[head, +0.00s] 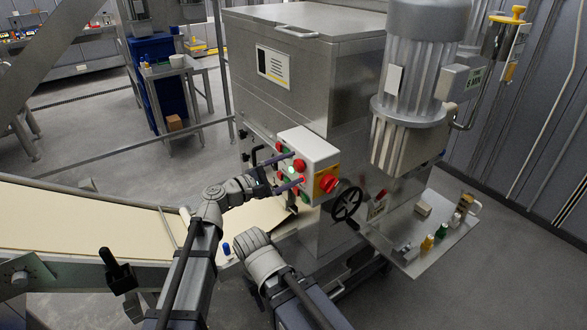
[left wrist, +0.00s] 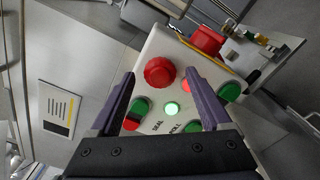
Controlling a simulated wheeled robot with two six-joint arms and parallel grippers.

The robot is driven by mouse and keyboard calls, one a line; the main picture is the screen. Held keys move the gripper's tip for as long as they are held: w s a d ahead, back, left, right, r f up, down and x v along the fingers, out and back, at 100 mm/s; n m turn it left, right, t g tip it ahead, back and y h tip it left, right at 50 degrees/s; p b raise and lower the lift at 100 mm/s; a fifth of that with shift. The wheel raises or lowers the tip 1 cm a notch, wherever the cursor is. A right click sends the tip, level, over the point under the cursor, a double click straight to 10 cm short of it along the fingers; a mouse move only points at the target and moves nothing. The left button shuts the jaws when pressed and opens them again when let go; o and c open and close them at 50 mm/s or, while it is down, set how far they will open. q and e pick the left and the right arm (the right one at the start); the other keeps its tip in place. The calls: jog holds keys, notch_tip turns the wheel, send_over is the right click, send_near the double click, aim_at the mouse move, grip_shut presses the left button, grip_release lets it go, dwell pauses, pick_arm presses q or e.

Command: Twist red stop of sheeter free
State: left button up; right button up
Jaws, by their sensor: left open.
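The red stop (left wrist: 159,72) is a round red mushroom button on the pale panel of the sheeter's control box (head: 312,147); it also shows in the head view (head: 299,165). My left gripper (head: 287,174) is open in front of the panel. In the left wrist view its two purple-grey fingers point at the stop, one tip on each side, with a visible gap to it. I cannot tell how near the tips are in depth. My right arm (head: 265,262) shows low in the head view, but its gripper is not visible.
A red knob on a yellow plate (head: 328,183) is on the box's side. A black handwheel (head: 347,203) and a small shelf (head: 408,258) lie right; a conveyor belt (head: 80,225) lies left.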

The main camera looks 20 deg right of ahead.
pick_arm(q)
jog(key=shift+w+d, duration=0.2)
jog(key=shift+d, duration=0.35)
grip_shut()
dwell(0.4)
